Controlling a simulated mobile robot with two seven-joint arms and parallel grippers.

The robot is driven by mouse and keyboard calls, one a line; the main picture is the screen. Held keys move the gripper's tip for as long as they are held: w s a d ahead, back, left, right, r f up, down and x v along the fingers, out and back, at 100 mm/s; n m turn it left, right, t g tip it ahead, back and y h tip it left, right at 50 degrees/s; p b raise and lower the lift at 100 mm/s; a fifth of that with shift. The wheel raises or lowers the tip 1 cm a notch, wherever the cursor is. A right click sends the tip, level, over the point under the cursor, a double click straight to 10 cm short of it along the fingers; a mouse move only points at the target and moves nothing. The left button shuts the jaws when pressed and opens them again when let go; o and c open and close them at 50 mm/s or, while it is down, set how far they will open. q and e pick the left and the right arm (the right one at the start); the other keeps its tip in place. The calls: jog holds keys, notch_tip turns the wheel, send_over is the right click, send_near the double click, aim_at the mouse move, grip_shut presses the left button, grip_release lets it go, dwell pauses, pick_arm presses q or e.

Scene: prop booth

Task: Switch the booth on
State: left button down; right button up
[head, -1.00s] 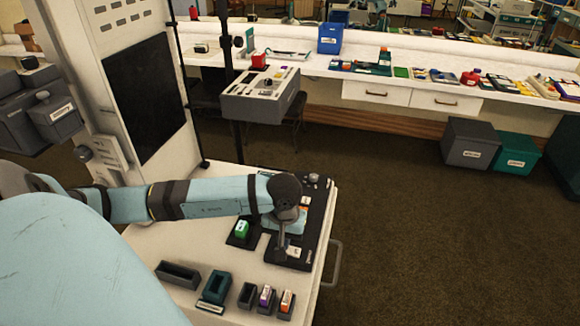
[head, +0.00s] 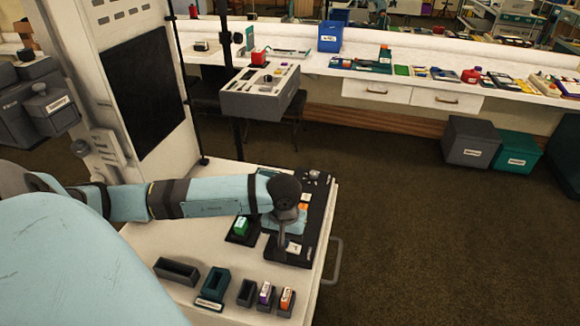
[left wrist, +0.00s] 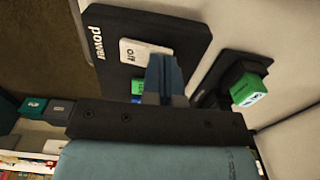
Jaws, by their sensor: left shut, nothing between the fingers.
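A black power panel (head: 298,259) lies on the white cart top. It also shows in the left wrist view (left wrist: 112,60), with the word "power" and a white piece marked "Off" (left wrist: 143,53). The white piece shows in the head view (head: 294,248). My left gripper (head: 282,243) points down over the panel, fingers shut and empty. In the left wrist view its fingertips (left wrist: 163,60) are beside the "Off" piece and hide part of the panel. I cannot tell whether they touch it. My right gripper is out of view.
A green block (head: 240,227) sits in a dark holder beside the panel. Several small holders, one teal (head: 213,286), stand along the cart's front. A grey console (head: 262,95) and a long white workbench (head: 320,68) stand behind. The brown floor at right is clear.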

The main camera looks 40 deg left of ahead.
pick_arm(q)
jog(key=shift+f, duration=0.25)
jog(key=shift+r+p, duration=0.7)
jog(key=shift+r, duration=1.2)
notch_tip(320, 180, up, 2)
jog(key=shift+p, duration=0.4)
jog(key=shift+r, duration=0.65)
